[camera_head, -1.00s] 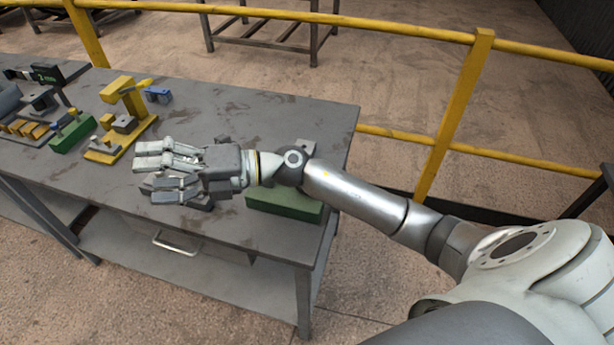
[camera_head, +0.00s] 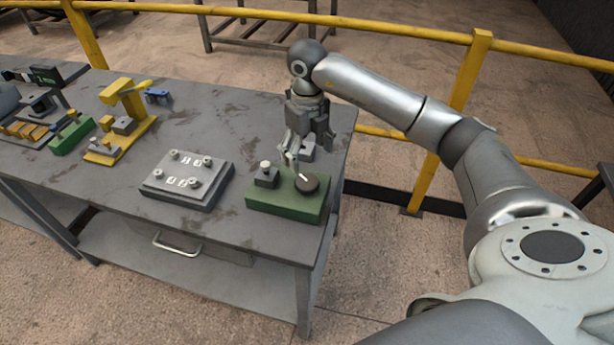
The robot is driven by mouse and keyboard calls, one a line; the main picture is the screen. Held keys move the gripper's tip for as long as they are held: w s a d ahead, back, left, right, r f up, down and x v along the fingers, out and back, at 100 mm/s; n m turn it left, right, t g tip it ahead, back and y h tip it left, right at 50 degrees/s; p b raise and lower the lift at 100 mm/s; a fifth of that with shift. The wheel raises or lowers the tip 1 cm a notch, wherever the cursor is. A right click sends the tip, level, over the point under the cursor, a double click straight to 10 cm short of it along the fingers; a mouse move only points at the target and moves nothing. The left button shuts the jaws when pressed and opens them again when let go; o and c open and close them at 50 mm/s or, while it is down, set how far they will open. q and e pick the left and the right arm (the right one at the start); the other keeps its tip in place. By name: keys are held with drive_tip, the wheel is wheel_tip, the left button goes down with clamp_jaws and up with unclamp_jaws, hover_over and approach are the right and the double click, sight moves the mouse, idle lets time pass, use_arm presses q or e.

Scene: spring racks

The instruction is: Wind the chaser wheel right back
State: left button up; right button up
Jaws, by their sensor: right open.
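A dark round wheel (camera_head: 309,184) lies flat on top of a green base block (camera_head: 265,205) at the right front of the table; I take it to be the chaser wheel. A pale, thin mark or pointer shows on its left side. A small dark block with a light knob (camera_head: 266,173) stands on the same base, left of the wheel. My right gripper (camera_head: 293,160) points down just above and behind the wheel, open, with its fingers close to it. I cannot tell whether a finger touches the wheel. My left gripper is out of view.
A grey plate with several knobs and white labels (camera_head: 187,178) sits left of the green base. A yellow press (camera_head: 123,115) and more devices stand further left. The table (camera_head: 220,120) is bare behind the plate. A yellow railing (camera_head: 400,29) runs behind.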

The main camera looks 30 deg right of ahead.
sight(307, 181)
wheel_tip(307, 181, down, 9)
drive_tip(key=shift+f+p, duration=0.15)
drive_tip(key=shift+p, duration=0.95)
drive_tip(key=shift+c, duration=0.3)
drive_tip(key=c, duration=1)
